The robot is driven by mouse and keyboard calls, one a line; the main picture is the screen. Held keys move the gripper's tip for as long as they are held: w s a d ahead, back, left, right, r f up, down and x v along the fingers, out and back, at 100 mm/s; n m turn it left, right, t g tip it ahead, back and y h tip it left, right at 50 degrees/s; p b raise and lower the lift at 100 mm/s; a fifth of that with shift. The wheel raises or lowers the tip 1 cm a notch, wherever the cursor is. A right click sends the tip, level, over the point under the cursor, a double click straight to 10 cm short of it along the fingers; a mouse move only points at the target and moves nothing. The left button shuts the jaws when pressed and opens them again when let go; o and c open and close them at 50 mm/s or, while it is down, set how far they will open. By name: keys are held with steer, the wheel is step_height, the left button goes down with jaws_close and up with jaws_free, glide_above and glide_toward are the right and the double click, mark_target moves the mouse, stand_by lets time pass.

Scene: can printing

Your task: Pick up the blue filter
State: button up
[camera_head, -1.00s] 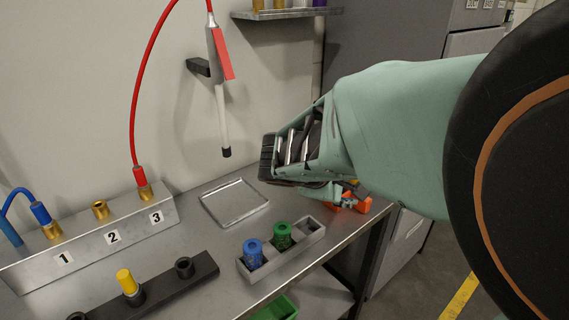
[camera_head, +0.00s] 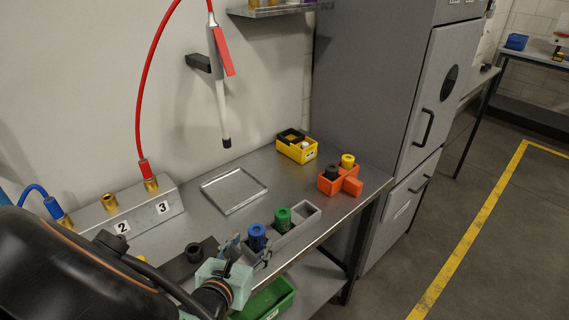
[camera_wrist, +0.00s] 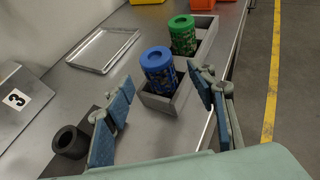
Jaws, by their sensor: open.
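The blue filter (camera_head: 257,237) stands upright in the near compartment of a grey holder (camera_head: 305,213). It also shows in the wrist view (camera_wrist: 158,70), ahead of my fingers and roughly between their lines. A green filter (camera_wrist: 183,36) stands in the neighbouring compartment, and the compartment beyond it is empty. My gripper (camera_wrist: 163,115) is open and empty, its blue-padded fingers spread wide on the near side of the holder. In the head view my gripper (camera_head: 241,256) is close to the blue filter, its fingertips partly hidden.
A black holder (camera_wrist: 71,141) is beside my left finger. A metal tray (camera_head: 234,190) lies behind the filters. An orange holder (camera_head: 340,180) and a yellow bin (camera_head: 297,150) stand farther right. A green bin (camera_head: 268,298) is below the table edge.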

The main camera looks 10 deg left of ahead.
mark_target(254, 239)
steer(key=shift+x, duration=2.7)
steer(key=c, duration=1.3)
steer(key=shift+r+p, duration=0.1)
steer(key=shift+p, duration=0.2)
